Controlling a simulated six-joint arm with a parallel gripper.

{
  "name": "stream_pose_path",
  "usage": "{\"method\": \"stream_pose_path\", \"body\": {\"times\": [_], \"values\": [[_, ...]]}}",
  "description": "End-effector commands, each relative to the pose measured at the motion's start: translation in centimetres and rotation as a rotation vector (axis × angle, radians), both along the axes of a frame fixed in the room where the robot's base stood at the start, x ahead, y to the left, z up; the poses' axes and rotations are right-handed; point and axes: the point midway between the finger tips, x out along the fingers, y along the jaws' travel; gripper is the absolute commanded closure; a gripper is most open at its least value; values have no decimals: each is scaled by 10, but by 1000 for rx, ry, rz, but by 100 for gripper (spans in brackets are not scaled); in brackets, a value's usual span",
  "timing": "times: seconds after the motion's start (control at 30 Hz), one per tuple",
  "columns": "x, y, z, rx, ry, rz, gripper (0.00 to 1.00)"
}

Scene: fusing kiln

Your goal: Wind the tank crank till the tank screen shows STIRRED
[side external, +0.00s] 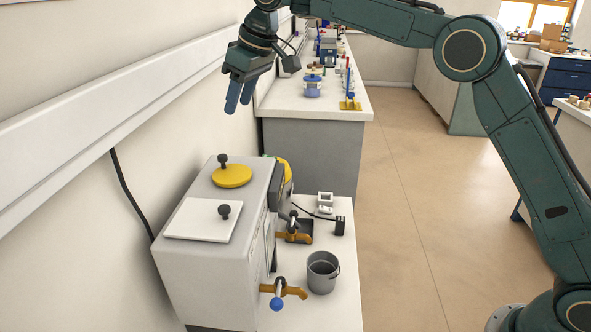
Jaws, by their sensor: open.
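A grey box-shaped tank (180,262) stands at the lower left on a white counter. On its top is a yellow disc (232,177) with an upright black knob (223,160) near its edge, which looks like the crank. A white square lid (195,221) with its own black knob (225,211) lies in front of the disc. I cannot read any tank screen from this side; a dark panel edge (277,185) shows on the tank's right side. My gripper (239,98) points down, open and empty, well above the disc and apart from it.
Orange taps (284,289) stick out from the tank's right side, one with a blue knob. A grey bucket (322,272) and small items stand beside them. A farther counter (290,100) holds several bottles and tools. A white wall rail (110,110) runs along the left.

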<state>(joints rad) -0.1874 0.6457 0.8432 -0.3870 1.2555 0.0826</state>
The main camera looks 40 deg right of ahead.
Motion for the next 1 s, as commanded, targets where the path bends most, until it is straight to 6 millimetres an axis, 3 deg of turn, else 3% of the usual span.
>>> {"method": "stream_pose_path", "body": {"times": [0.37, 1.0], "values": [[8, 5, -24, -1, 3, 4, 58], [40, 22, -110, -2, 1, 4, 58]]}}
